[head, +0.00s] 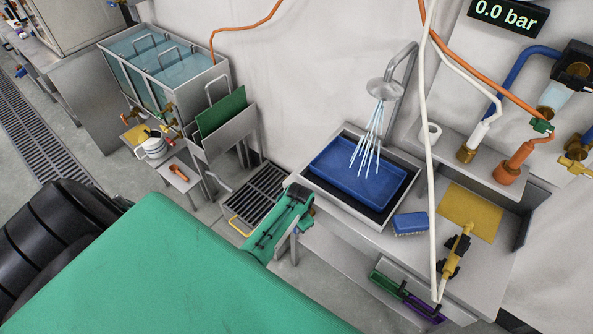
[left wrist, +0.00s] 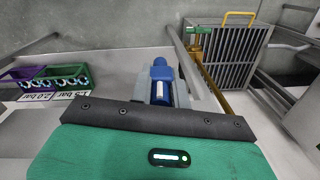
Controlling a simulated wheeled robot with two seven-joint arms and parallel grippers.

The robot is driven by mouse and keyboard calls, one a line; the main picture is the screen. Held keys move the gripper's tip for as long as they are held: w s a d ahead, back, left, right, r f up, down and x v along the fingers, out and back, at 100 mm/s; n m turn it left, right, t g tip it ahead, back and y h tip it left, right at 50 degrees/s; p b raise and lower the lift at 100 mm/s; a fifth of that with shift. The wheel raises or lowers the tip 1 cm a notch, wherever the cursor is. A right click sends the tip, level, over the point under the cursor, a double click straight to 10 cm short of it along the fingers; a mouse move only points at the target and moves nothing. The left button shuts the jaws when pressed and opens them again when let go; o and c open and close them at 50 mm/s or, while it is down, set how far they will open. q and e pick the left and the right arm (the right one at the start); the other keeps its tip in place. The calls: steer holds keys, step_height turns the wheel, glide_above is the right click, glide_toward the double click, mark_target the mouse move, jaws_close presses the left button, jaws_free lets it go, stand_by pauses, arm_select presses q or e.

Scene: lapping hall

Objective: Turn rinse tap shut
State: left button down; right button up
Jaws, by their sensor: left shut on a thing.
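The shower head (head: 383,90) at the back of the sink bench is running, and thin streams of water fall onto a blue tray (head: 357,172) in the sink. My left gripper (head: 307,208) is at the sink's left front corner, its fingertips mostly hidden behind its green housing. In the left wrist view the grey fingers are shut on a blue handle (left wrist: 161,75) with a white label, which looks like the rinse tap. How far the handle is turned cannot be told. My right gripper is not in view.
A floor grate (head: 258,195) with a yellow handle lies left of the sink; it also shows in the left wrist view (left wrist: 228,55). A blue brush (head: 410,223) and brass fitting (head: 457,250) are on the bench. A white hose (head: 428,150) hangs in front. Green and purple racks (head: 405,297) line the bench front.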

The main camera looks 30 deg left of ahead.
arm_select(q)
steer(key=shift+y, duration=0.3)
steer(key=shift+d+y+p, duration=0.15)
steer(key=shift+y+p, duration=0.25)
steer(key=shift+y, duration=1.3)
steer(key=shift+d+f+y+b, duration=0.15)
steer(key=shift+y+b, duration=0.2)
steer(key=shift+y, duration=0.55)
steer(key=shift+f+t+y+b, duration=0.15)
steer(key=shift+t+y+b, duration=0.15)
steer(key=shift+y+b, duration=0.5)
steer(key=y+b, duration=0.2)
steer(key=b, duration=0.1)
steer(key=y+b, duration=0.2)
steer(key=y, duration=0.1)
steer(key=y+b, duration=0.3)
steer(key=shift+f+t+b, duration=0.3)
steer(key=shift+b, duration=0.05)
steer(key=shift+d+r+y+b, duration=0.1)
steer(key=shift+r+y+b, duration=0.1)
steer(key=shift+y+b, duration=0.9)
